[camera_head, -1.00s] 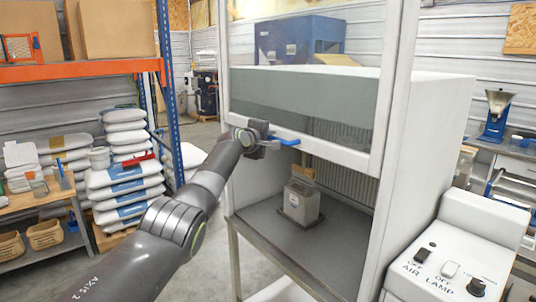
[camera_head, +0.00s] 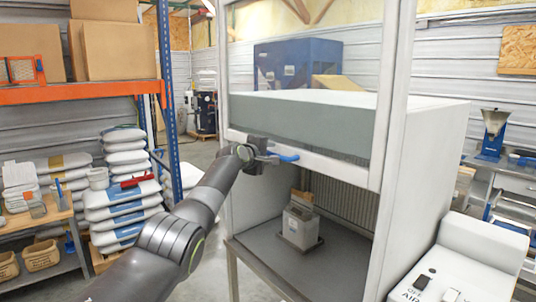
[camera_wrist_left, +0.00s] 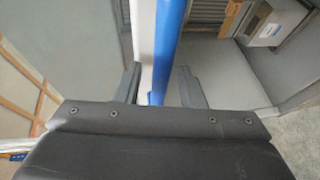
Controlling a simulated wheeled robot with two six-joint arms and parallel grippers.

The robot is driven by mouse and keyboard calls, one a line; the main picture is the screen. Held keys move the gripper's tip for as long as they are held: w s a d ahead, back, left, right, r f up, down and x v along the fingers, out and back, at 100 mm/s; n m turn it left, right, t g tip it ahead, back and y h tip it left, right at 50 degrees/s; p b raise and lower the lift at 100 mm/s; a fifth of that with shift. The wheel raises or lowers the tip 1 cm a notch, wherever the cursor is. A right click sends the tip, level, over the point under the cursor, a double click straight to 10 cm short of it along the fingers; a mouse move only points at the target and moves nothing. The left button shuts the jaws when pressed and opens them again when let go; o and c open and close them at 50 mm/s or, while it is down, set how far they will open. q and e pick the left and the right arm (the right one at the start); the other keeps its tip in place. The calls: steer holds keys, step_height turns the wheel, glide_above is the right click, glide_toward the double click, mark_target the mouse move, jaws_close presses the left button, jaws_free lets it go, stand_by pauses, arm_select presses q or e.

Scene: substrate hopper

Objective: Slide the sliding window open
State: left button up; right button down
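The sliding window (camera_head: 330,168) is a clear pane in a white frame on the front of a white cabinet (camera_head: 430,160). Its lower rail stands above the cabinet's open work space. A blue bar handle (camera_head: 287,157) sticks out from this rail. My left gripper (camera_head: 266,157) is at the handle. In the left wrist view the blue handle (camera_wrist_left: 168,45) runs between the two fingers (camera_wrist_left: 160,85), which are closed in around it; their contact faces are partly hidden. The white strip beside the handle is the window rail (camera_wrist_left: 143,35). My right gripper is not in view.
A small grey box-shaped device (camera_head: 300,228) stands on the dark work surface (camera_head: 262,248) below the window. A white control box (camera_head: 460,245) is at the lower right. Shelving with an orange beam (camera_head: 70,92) and stacked sacks (camera_head: 122,190) is on the left.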

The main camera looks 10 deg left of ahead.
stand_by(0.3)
arm_select(q)
steer(key=b+v, duration=0.9)
steer(key=v, duration=0.8)
steer(key=shift+s, duration=0.2)
stand_by(0.4)
